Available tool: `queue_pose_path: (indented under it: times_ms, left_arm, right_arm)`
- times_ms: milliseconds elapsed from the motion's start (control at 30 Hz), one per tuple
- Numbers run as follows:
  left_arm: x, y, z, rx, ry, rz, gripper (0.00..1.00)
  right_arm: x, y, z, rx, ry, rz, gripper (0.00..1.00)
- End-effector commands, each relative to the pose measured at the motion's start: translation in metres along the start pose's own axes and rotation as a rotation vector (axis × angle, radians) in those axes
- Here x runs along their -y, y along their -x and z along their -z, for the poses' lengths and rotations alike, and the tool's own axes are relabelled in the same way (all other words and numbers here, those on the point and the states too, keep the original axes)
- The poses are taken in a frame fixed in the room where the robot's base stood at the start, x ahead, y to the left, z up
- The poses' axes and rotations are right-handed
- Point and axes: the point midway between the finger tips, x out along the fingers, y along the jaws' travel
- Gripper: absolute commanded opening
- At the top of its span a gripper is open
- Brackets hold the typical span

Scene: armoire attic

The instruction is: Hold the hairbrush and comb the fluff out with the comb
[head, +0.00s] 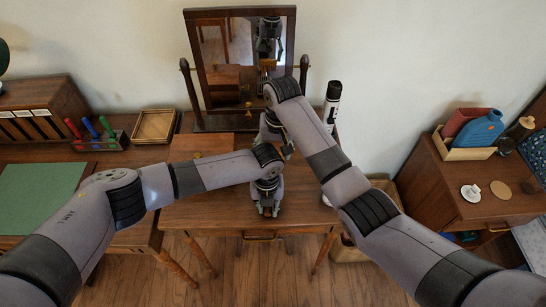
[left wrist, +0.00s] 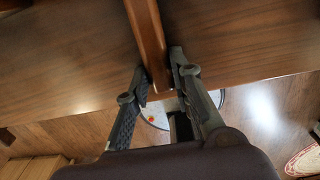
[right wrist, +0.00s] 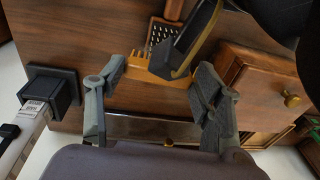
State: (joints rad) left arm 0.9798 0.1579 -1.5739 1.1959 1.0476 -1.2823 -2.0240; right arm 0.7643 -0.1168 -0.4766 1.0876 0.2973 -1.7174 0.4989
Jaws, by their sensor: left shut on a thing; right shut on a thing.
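My left gripper (head: 267,208) points down over the front of the wooden dressing table (head: 215,215). In the left wrist view its fingers (left wrist: 158,72) are shut on a long brown wooden handle (left wrist: 147,35), apparently the hairbrush's. In the right wrist view a dark bristled patch, apparently the brush head (right wrist: 160,32), shows at the top. My right gripper (right wrist: 162,72) is shut on a yellow-tan comb (right wrist: 150,67) beside the bristles; a dark part covers some of both. Whether the comb touches the bristles, and any fluff, I cannot tell. In the head view my arms hide most of this.
A tilting mirror (head: 232,60) stands at the back of the table. A pen rack (head: 100,141), wooden tray (head: 154,126) and green mat (head: 42,198) lie left.

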Motion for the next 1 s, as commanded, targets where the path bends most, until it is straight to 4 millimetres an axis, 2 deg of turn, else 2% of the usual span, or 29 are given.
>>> queue_pose_path:
  times_ms: [200,433,1000]
  left_arm:
    - [0.000,0.000,0.000,0.000,0.000,0.000,0.00]
    - [0.000,0.000,0.000,0.001,0.000,0.000,0.00]
    - [-0.001,0.000,-0.001,0.000,0.002,-0.001,0.00]
  right_arm:
    - [0.003,0.021,0.002,-0.001,0.000,0.000,0.26]
    - [0.000,0.028,0.002,0.000,-0.001,0.000,0.26]
    - [-0.062,0.054,0.003,0.000,-0.001,-0.002,0.26]
